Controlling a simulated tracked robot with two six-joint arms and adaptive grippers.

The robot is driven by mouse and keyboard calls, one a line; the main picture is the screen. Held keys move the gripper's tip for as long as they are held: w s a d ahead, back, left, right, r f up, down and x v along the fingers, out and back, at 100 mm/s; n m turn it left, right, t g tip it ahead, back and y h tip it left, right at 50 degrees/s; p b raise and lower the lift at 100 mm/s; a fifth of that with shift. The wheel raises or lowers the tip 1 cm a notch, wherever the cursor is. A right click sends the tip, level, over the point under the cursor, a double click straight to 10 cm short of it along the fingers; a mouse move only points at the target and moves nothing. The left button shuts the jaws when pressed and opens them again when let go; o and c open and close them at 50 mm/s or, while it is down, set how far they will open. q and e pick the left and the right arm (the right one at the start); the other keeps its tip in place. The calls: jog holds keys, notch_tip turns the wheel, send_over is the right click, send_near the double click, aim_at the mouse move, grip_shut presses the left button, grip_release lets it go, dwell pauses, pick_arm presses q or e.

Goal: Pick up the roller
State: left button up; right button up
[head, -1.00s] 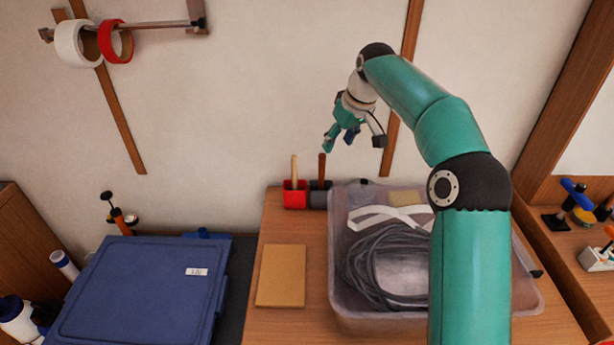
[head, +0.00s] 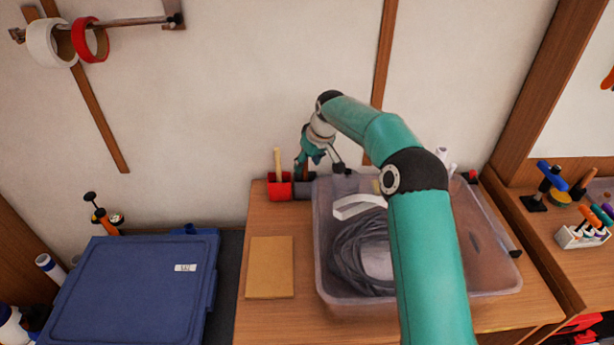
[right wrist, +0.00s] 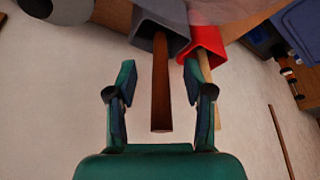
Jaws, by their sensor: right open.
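A dark brown handle (right wrist: 160,92) stands in a grey holder (head: 304,185) at the back edge of the wooden bench. Its lower end is hidden in the holder, so I cannot tell whether it is the roller's. My right gripper (head: 308,162) is open above that holder. In the right wrist view my right gripper (right wrist: 160,88) has its fingers on either side of the brown handle, with gaps visible. A lighter wooden handle (head: 278,160) stands in a red holder (head: 280,188), just left of the grey one. My left gripper is out of view.
A translucent bin (head: 480,282) with coiled dark cable (head: 352,260) stands right of the holders, partly behind my right arm. A tan block (head: 270,268) lies in front of them. A blue lidded box (head: 140,285) is at left. The wall is close behind.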

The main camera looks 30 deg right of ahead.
aim_at(308, 164)
jog(key=shift+p+x, duration=0.3)
jog(key=shift+x, duration=1.25)
jog(key=shift+c, duration=0.4)
grip_shut()
jog(key=shift+r, duration=0.1)
